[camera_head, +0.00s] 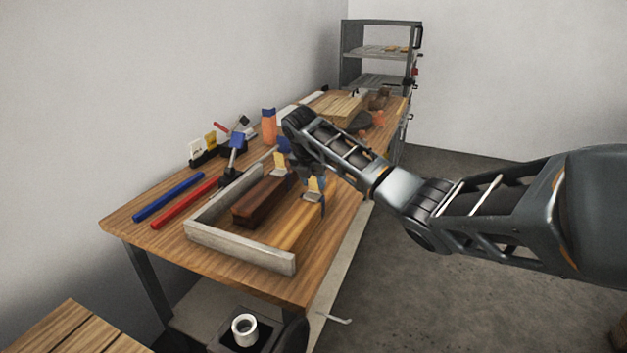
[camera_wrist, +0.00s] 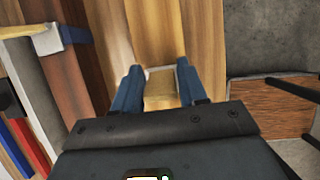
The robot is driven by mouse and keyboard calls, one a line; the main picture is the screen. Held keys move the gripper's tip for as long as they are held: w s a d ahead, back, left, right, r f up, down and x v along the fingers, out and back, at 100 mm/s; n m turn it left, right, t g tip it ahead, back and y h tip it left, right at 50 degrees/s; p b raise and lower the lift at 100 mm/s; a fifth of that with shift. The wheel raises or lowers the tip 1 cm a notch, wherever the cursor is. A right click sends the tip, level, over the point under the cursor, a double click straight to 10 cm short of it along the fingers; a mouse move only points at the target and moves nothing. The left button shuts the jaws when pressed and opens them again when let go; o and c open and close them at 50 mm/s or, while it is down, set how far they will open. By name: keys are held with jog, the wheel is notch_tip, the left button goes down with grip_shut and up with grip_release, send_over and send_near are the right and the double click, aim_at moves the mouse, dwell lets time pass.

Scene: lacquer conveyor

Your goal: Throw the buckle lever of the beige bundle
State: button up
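The beige bundle (camera_head: 300,222) is a light wood-coloured bundle lying along the right side of the grey tray on the bench. In the wrist view its planks (camera_wrist: 158,30) run up the middle. A pale yellow lever plate (camera_head: 314,184) stands up from a grey buckle (camera_head: 312,197) on it. My gripper (camera_wrist: 160,69) has blue fingers set apart, one on each side of a whitish bar and a beige plate (camera_wrist: 160,98). I cannot tell whether the fingers touch them. My forearm partly hides this area in the head view.
A dark brown bundle (camera_head: 258,202) with its own buckle lies close on the left. The grey tray rim (camera_head: 240,247) borders both. Blue (camera_head: 168,197) and red (camera_head: 184,203) rods lie left. Right of the bench is open floor (camera_head: 430,300).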

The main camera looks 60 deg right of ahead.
aim_at(313, 188)
jog(key=c, duration=0.7)
jog(key=shift+o, duration=0.2)
jog(key=shift+a, duration=0.1)
jog(key=shift+a+h+p, duration=0.3)
jog(key=shift+h+p, duration=0.5)
jog(key=shift+h, duration=0.1)
jog(key=h, duration=0.1)
jog(key=a+h+p, duration=0.1)
jog(key=shift+f+h, duration=0.25)
jog(key=shift+h, duration=0.05)
jog(key=shift+s+a+f+t+h, duration=0.1)
jog(key=shift+a+f+t+h, duration=0.1)
jog(key=shift+h, duration=0.4)
jog(key=shift+a+f+t+h, duration=0.1)
jog(key=shift+a+f+h, duration=0.05)
jog(key=shift+h, duration=0.45)
jog(key=shift+a+f+h, duration=0.15)
jog(key=shift+f+h, duration=0.05)
jog(key=shift+h, duration=0.55)
jog(key=shift+a+f+h, duration=0.15)
jog(key=shift+h, duration=0.6)
